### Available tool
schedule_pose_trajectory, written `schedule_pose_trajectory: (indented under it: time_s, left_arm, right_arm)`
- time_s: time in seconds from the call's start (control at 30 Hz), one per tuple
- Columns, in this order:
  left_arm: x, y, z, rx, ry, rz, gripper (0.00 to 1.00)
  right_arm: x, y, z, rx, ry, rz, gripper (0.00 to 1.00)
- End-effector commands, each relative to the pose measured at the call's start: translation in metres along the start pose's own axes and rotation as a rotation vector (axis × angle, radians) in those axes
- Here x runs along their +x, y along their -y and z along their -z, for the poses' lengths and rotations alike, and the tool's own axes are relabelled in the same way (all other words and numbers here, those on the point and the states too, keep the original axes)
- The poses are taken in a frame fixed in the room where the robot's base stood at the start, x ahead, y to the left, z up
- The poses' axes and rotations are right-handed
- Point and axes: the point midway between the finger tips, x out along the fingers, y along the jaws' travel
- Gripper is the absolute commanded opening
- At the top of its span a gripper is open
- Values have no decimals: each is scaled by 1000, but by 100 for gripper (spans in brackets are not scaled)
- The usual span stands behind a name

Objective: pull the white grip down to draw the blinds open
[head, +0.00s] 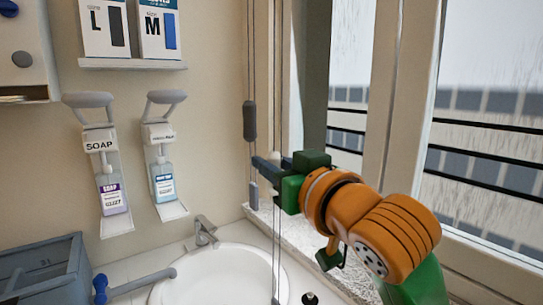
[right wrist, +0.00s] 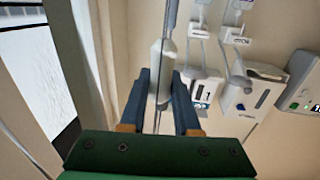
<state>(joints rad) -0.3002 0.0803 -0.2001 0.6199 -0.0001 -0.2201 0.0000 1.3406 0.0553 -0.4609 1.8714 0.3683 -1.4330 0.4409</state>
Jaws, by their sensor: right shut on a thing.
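The white grip (right wrist: 161,58) hangs on a thin cord and sits between the blue fingers of my right gripper (right wrist: 160,88) in the right wrist view. In the head view my right gripper (head: 265,165) is at the cords beside the window frame, with only a pale bit of the grip (head: 275,156) showing above the fingers. The gripper is shut on the grip; the fingers hide part of it. My left gripper is not in view. The blinds themselves cannot be made out clearly.
A dark grey weight (head: 250,121) and a smaller grey one (head: 254,196) hang on cords just left of my gripper. Below are a white sink (head: 215,280) and faucet (head: 204,231). Soap dispensers (head: 101,145) are on the left wall. The window (head: 480,75) is at right.

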Motion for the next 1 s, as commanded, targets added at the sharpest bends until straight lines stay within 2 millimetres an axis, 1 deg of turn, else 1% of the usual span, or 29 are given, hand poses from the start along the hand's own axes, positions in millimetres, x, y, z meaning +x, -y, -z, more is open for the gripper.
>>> schedule_pose_trajectory:
  time_s: [0.03,0.1,0.23,0.4,0.73,0.77,0.8,0.83,0.87,1.0]
  left_arm:
    - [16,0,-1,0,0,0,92]
    - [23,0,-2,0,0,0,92]
    - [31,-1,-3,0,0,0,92]
    - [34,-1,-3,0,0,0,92]
    - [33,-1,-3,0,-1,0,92]
    - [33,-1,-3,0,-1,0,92]
    - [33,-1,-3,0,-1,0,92]
    - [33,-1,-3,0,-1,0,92]
    - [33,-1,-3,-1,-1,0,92]
    - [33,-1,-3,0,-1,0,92]
  right_arm:
    - [0,0,-18,-1,3,1,0]
    - [0,0,-27,-1,3,1,0]
    - [0,0,-39,-1,3,0,0]
    - [0,0,-43,-1,3,0,0]
    - [0,0,-42,-1,2,0,0]
    - [0,0,-42,-1,2,0,38]
    - [0,0,-42,-1,1,0,49]
    - [0,0,-42,-1,1,0,57]
    - [0,0,-42,-1,1,0,60]
    - [0,0,-42,-1,1,0,60]
